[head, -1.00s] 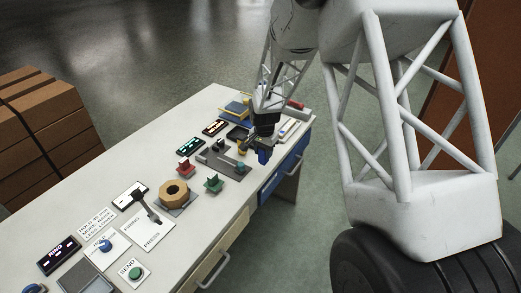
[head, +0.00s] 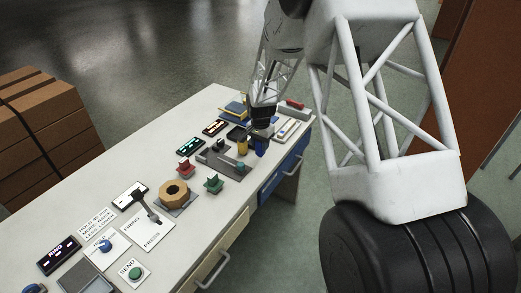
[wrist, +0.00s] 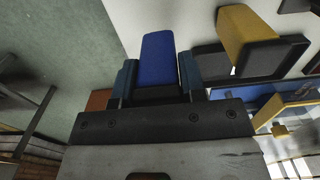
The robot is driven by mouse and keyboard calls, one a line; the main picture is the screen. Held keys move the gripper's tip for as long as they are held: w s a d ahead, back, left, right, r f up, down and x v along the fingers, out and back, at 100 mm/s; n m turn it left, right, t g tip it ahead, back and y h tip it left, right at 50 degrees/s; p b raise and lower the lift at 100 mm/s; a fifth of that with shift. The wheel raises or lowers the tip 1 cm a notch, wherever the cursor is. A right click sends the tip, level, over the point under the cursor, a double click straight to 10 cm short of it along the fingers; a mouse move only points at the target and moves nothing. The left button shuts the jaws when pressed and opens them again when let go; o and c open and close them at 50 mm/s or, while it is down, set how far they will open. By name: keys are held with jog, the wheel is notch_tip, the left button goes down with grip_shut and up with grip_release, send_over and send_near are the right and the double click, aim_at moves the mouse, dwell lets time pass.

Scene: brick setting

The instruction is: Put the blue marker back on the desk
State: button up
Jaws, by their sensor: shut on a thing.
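My gripper (wrist: 158,82) is shut on the blue marker (wrist: 158,60), which stands out between the two dark fingers in the wrist view. In the head view, my gripper (head: 261,134) is at the far right end of the white desk (head: 105,172), with the blue marker (head: 262,147) below it near the front edge. I cannot tell whether the marker touches the desk top. A yellow marker (wrist: 246,36) stands just to the right in the wrist view, by a dark tray (wrist: 262,62); it also shows in the head view (head: 242,147).
A grey plate with a block (head: 222,160), red (head: 185,169) and green (head: 213,184) pieces and a tan nut (head: 174,191) sit along the desk. Blue drawers (head: 283,174) face the front, with open floor beyond.

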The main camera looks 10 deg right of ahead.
jog(key=shift+f, duration=1.55)
jog(key=shift+f, duration=0.1)
jog(key=o, duration=0.7)
jog(key=shift+o, duration=0.2)
notch_tip(320, 180, up, 12)
jog(key=shift+r, duration=0.15)
